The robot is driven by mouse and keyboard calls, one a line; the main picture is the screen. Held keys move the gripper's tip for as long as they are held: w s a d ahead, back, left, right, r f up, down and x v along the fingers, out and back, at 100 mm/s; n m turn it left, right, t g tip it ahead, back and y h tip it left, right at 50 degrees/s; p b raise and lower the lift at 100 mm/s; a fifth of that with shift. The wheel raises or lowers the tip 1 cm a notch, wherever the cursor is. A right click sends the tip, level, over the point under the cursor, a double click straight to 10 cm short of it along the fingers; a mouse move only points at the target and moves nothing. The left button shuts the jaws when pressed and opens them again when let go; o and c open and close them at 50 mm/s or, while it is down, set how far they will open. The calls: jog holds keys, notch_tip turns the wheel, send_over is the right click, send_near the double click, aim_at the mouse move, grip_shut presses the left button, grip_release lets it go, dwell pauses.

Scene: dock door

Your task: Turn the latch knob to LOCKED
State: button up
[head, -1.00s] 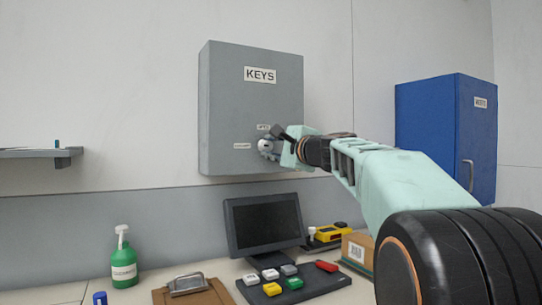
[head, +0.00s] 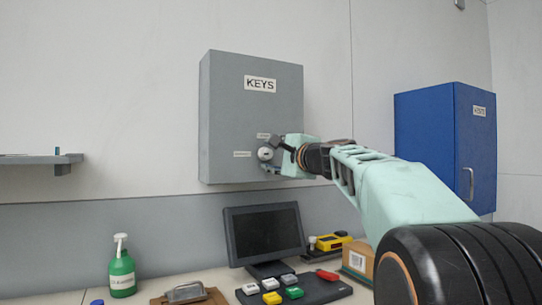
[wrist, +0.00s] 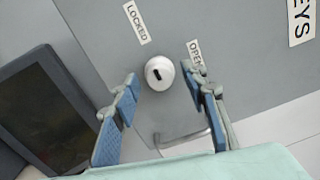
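The latch knob (head: 265,154) is a round white knob on the front of the grey KEYS cabinet (head: 228,110). In the wrist view the knob (wrist: 159,73) has a short dark mark on its face. The LOCKED label (wrist: 136,22) and the OPEN label (wrist: 194,55) are beside it. In the head view the labels sit to its left and above it. My gripper (wrist: 160,76) is open, with one blue-padded finger on each side of the knob and a gap to both. In the head view my gripper (head: 273,155) is at the knob's right.
A blue cabinet (head: 425,135) hangs to the right. Below are a monitor (head: 263,232), a keypad with coloured buttons (head: 310,288), a cardboard box (head: 357,255) and a green spray bottle (head: 121,272).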

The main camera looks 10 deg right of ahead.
jog(key=v, duration=0.7)
jog(key=shift+s, duration=0.2)
jog(key=shift+d, duration=0.1)
dwell(0.3)
